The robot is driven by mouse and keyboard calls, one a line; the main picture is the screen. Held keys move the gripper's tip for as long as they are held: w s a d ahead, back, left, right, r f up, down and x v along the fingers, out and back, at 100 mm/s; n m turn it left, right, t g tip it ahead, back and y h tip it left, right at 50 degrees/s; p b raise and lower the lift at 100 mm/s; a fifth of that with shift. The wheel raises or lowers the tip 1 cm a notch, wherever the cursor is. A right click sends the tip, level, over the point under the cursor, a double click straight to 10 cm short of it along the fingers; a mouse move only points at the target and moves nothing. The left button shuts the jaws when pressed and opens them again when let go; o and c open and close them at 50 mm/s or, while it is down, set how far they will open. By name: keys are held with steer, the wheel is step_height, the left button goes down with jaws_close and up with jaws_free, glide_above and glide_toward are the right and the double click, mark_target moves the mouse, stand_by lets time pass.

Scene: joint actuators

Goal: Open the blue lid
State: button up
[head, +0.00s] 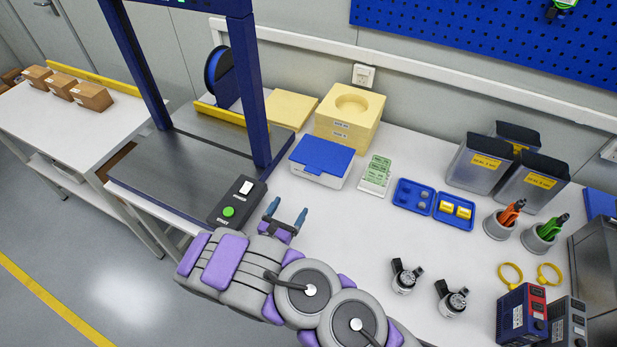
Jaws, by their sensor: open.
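The blue lid (322,154) lies flat and closed on a white box (319,178) on the white table, left of the middle of the head view. My gripper (287,214) is open and empty. It is in front of the box and a little to its left, apart from it, with its two blue fingers pointing up in the picture. The gap in depth between my fingers and the lid is hard to judge.
A control box with a green button (233,203) stands close left of my gripper, beside a dark press frame (262,100). A green-white card (376,172), a blue tray (412,196) and yellow foam blocks (352,112) surround the box.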

steer(key=b+x, duration=0.2)
steer(key=x, duration=1.3)
steer(key=shift+b, duration=0.4)
steer(key=shift+s, duration=0.1)
steer(key=shift+c, duration=0.4)
steer(key=c, duration=1.4)
steer(key=shift+c, duration=0.2)
steer(key=shift+r, duration=0.1)
